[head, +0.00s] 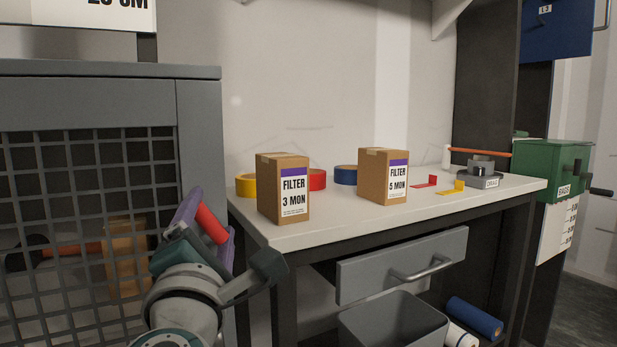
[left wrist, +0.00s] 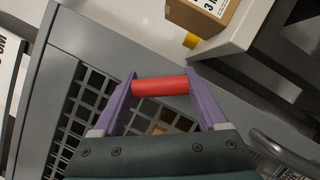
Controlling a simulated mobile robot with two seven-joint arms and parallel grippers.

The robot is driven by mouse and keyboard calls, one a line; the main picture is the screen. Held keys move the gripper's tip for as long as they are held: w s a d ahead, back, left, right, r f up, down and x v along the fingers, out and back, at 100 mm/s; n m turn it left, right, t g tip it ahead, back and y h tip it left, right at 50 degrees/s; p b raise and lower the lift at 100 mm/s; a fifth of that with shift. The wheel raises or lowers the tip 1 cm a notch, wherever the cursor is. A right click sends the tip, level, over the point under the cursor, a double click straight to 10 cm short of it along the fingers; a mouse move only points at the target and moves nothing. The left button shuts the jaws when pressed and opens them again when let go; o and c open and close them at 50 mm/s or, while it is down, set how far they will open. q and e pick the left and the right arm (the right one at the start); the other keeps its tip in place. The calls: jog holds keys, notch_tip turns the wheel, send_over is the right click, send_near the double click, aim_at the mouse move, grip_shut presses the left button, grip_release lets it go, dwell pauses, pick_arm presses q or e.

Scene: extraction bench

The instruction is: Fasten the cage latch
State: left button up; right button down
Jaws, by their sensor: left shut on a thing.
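The grey cage (head: 199,125) with a dark mesh front fills the left of the head view. It also shows in the left wrist view (left wrist: 90,38). A red bar (head: 211,223), which looks like the latch handle, stands at the right edge of the cage front. My left gripper (head: 208,226) has its purple fingers shut on the two ends of this red bar. The left wrist view shows the bar (left wrist: 161,86) held crosswise between the fingers. The gripper hides the bar's mounting, so I cannot tell the latch's position. My right gripper is not in view.
A white-topped bench (head: 355,218) stands right of the cage, with two filter boxes (head: 283,188), tape rolls and small tools on it. Its drawer (head: 402,265) is below, above a grey bin (head: 393,325). A brown box (head: 126,258) shows behind the mesh.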

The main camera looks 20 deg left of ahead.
pick_arm(q)
jog(key=m+p, duration=0.1)
jog(key=p, duration=0.1)
jog(key=m+h+p, duration=0.1)
jog(key=m+p, duration=0.1)
jog(key=m+g+p, duration=0.1)
jog(key=m+p, duration=0.1)
jog(key=p, duration=0.1)
jog(key=shift+w+d+r+h, duration=0.15)
jog(key=shift+r+h, duration=0.1)
jog(key=shift+h, duration=0.15)
jog(key=shift+f+m+g+p, duration=0.25)
jog(key=shift+m+g+p, duration=0.05)
jog(key=shift+m+p, duration=0.7)
jog(key=o, duration=1.3)
jog(key=p+v, duration=0.1)
jog(key=v, duration=0.9)
